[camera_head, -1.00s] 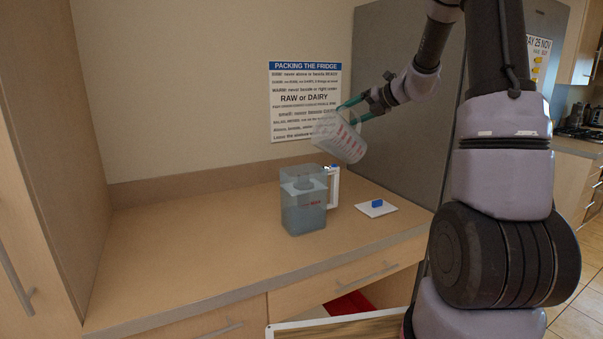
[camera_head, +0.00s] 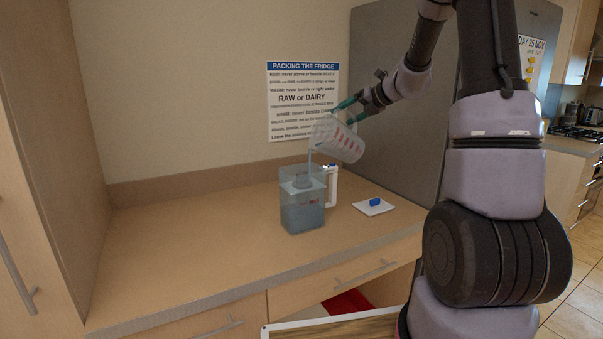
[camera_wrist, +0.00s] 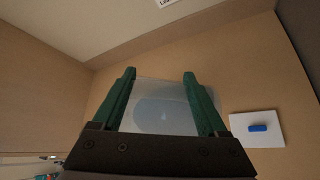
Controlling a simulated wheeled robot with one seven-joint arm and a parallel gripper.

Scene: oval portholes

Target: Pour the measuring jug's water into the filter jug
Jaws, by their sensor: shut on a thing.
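The clear measuring jug (camera_head: 340,140) with red markings is held in the air, tilted with its mouth to the left. My gripper (camera_head: 352,112), with green fingers, is shut on its handle side. A thin stream of water (camera_head: 309,163) falls from the jug's lip into the open top of the filter jug (camera_head: 302,208). The filter jug is a clear, square-sided jug with a white handle, upright on the counter, with bluish water inside. In the wrist view a translucent shape lies between my fingers (camera_wrist: 160,85); I cannot tell which jug it is.
A white lid-like plate with a blue tab (camera_head: 373,206) lies on the counter (camera_head: 180,250) right of the filter jug. It also shows in the wrist view (camera_wrist: 257,140). The left counter is clear.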

